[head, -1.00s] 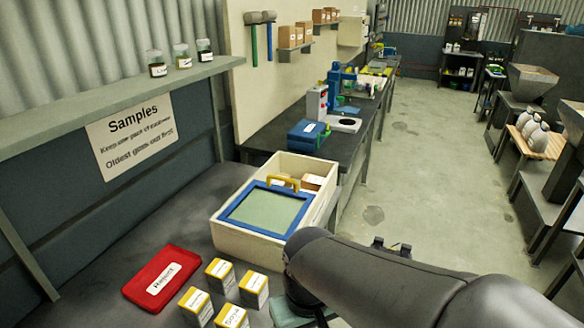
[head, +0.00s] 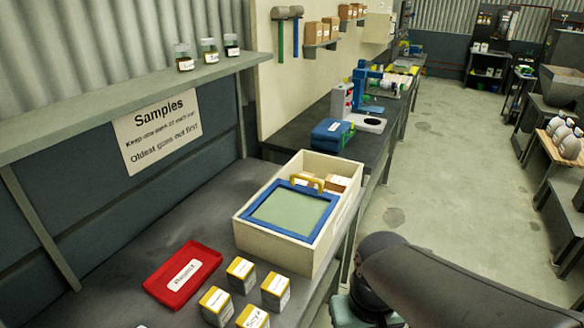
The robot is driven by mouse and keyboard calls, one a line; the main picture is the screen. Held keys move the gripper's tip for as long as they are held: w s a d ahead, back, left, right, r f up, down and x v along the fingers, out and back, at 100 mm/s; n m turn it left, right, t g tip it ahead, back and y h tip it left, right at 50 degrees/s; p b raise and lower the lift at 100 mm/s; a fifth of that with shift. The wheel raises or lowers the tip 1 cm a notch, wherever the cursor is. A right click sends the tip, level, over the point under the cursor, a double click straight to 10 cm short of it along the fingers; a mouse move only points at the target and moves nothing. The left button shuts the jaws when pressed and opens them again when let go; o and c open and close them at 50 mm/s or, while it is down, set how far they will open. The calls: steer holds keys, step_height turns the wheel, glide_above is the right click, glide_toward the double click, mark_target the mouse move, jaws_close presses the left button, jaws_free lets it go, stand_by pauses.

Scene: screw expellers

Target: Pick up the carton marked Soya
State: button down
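The carton marked Soya (head: 252,317) stands on the dark bench at the bottom edge of the head view, and its lower part is cut off by the frame. It is pale with a yellow top band and a white label. Similar cartons stand close around it: one behind (head: 240,273), one to the left (head: 215,304) and one to the right (head: 275,290). Their labels are too small to read.
A red labelled tray (head: 205,260) lies left of the cartons. Behind them stands a cream box (head: 270,244) with a blue-framed lid and yellow handle, holding brown cartons. A shelf (head: 90,115) with small jars runs along the left wall. Bench between tray and wall is bare.

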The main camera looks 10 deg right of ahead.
stand_by(0.3)
jaws_free()
